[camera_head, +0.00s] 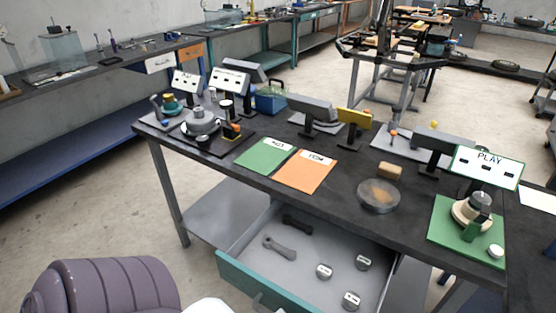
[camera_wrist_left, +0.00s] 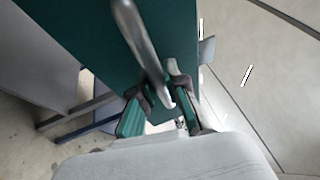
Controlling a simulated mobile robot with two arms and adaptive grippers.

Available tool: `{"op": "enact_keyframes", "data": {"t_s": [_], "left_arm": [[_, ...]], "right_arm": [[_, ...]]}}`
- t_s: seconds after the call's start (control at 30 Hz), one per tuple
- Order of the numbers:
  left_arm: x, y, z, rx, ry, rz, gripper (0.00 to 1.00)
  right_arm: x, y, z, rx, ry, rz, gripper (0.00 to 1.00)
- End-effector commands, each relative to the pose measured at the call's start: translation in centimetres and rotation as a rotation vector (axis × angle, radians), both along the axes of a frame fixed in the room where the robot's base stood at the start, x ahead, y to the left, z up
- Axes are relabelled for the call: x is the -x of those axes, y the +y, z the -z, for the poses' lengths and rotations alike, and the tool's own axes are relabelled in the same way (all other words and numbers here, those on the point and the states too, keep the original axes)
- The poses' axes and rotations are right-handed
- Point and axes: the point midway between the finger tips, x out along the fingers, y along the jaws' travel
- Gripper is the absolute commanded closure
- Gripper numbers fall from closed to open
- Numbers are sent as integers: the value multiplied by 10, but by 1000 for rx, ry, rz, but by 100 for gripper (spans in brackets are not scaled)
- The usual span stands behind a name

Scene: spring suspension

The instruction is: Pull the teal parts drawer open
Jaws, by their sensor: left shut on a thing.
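The teal parts drawer (camera_head: 268,287) is pulled out from under the dark workbench, showing its grey inside. In the drawer lie a grey wrench-like part (camera_head: 279,248), a dark part (camera_head: 297,224) and several round silver parts with dark markings. In the left wrist view the teal drawer front (camera_wrist_left: 85,35) carries a curved silver handle (camera_wrist_left: 140,42). My left gripper (camera_wrist_left: 161,92) is shut on this handle, one finger on each side of it. In the head view the gripper is largely out of the picture at the bottom edge. My right gripper is not in view.
The workbench (camera_head: 225,172) holds a green card, an orange card, a glass dish (camera_head: 379,196), a tan block (camera_head: 389,170) and several sign stands. A green mat (camera_head: 441,222) with a spring device lies at the right. Bare floor shows left of the bench.

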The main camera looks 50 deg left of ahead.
Motion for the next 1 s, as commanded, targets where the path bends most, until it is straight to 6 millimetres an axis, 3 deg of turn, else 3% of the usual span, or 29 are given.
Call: {"op": "enact_keyframes", "data": {"t_s": [0.13,0.17,0.3,0.67,0.77,1.0], "left_arm": [[0,0,1,0,2,0,100],[0,0,1,0,2,0,82],[0,0,1,0,2,0,61],[4,1,1,0,2,0,61],[16,3,4,-1,5,-1,61],[65,11,13,0,7,-1,61]], "right_arm": [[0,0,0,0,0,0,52],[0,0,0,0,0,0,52],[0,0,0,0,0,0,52],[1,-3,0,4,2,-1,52],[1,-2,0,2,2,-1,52],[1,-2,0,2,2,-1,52]]}}
